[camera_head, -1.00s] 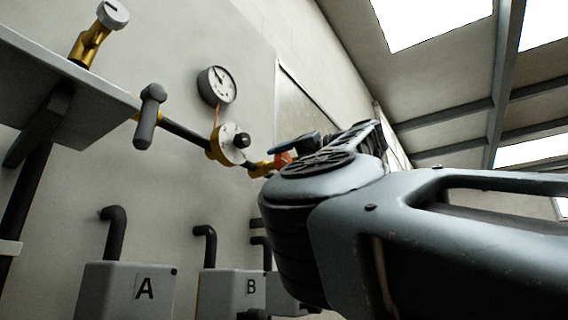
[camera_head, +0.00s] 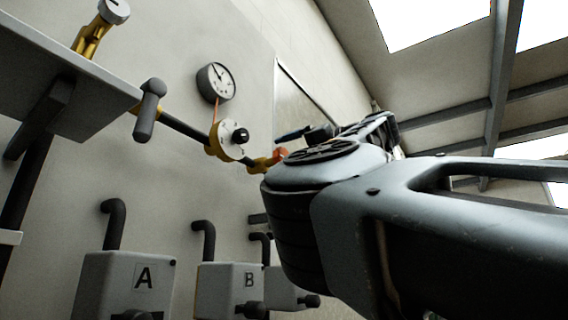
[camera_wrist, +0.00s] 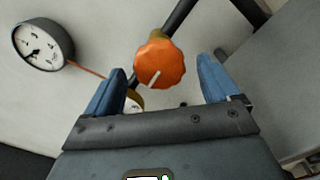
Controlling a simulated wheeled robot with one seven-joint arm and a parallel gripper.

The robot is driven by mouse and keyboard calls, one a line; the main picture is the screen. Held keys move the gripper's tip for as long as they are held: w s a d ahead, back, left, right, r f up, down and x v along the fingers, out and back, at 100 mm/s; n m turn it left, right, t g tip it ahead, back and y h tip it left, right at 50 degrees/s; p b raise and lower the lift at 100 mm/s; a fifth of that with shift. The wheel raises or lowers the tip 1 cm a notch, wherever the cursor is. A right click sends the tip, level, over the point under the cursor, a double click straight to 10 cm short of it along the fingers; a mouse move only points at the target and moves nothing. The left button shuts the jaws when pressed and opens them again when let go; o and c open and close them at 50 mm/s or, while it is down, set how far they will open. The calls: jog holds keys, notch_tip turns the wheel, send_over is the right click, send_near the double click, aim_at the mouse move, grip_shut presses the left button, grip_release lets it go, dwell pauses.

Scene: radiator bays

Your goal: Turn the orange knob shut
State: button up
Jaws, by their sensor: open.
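The orange knob (camera_wrist: 159,63) is round with a scalloped edge and a white pointer line on its face. In the wrist view it sits ahead of and between the two blue fingers of my gripper (camera_wrist: 162,92), which is open and empty. The fingers look apart from the knob, with clear room on both sides. In the head view only a bit of the orange knob (camera_head: 280,153) shows on the brass fitting, partly behind my arm.
A dark pipe carries a brass valve with a round pale disc (camera_head: 233,140) and a grey lever handle (camera_head: 148,108). A pressure gauge (camera_head: 216,82) is on the wall, also in the wrist view (camera_wrist: 43,44). Boxes A (camera_head: 138,285) and B (camera_head: 232,290) stand below. A grey shelf (camera_head: 60,75) juts out at left.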

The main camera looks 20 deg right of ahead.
jog(key=b+v, duration=0.1)
jog(key=v, duration=0.3)
jog(key=shift+s+d, duration=0.15)
jog(key=shift+s, duration=0.1)
